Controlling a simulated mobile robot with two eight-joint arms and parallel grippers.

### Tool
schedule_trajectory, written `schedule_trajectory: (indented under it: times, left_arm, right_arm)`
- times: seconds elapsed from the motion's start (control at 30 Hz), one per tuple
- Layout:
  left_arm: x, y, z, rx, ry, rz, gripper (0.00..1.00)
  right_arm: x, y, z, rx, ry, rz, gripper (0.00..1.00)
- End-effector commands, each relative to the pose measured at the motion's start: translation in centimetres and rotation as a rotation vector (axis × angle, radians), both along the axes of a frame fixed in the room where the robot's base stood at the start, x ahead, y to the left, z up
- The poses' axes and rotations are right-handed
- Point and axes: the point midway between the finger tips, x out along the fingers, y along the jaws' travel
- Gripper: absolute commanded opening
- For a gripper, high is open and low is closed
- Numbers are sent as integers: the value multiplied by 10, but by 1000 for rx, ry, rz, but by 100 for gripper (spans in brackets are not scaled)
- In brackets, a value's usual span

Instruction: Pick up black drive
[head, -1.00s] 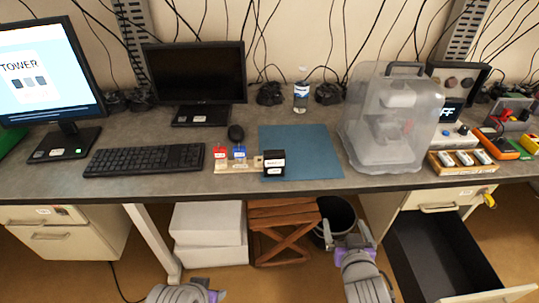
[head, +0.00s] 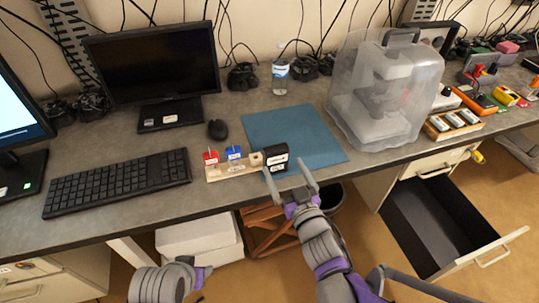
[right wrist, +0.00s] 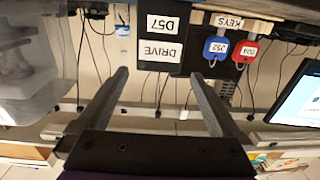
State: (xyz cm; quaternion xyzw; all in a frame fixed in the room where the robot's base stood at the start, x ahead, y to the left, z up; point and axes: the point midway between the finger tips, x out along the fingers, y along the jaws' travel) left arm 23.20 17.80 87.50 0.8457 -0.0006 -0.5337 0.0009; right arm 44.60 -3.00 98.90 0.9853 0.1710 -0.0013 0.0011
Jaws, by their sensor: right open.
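The black drive (head: 276,162), a small black box with white labels, stands at the front-left edge of the blue mat (head: 318,141), beside the wooden key holder. My right gripper (head: 286,168) is open and empty at the front of the desk, its fingers reaching toward the drive. In the right wrist view the drive (right wrist: 163,39) shows its "DRIVE" and "D57" labels beyond and between the open fingertips (right wrist: 158,74). My left gripper (head: 203,273) is low at the bottom of the head view, in front of the desk; its jaws are not clear.
The key holder (head: 213,173) with red and blue key tags is close left of the drive. A keyboard (head: 120,181) and mouse (head: 217,129) lie further left. A clear-covered machine (head: 385,95) stands right of the mat. A drawer (head: 437,222) hangs open at lower right.

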Motion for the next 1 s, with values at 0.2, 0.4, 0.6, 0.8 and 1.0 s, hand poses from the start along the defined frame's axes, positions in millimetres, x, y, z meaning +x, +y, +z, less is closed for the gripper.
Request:
schedule_trajectory:
  times: [0.2,0.4,0.6,0.8,1.0]
  left_arm:
    - [0,0,3,0,-1,0,50]
    - [1,0,5,0,-2,0,50]
    - [2,0,10,0,-4,0,50]
    - [3,0,15,0,-6,0,50]
    - [3,0,15,0,-6,0,50]
  right_arm:
    - [29,11,1,1,-3,3,100]
    - [50,18,1,1,-2,2,100]
    - [69,25,2,2,-2,2,100]
    - [96,35,2,0,-1,2,100]
    - [101,37,2,0,-1,1,100]
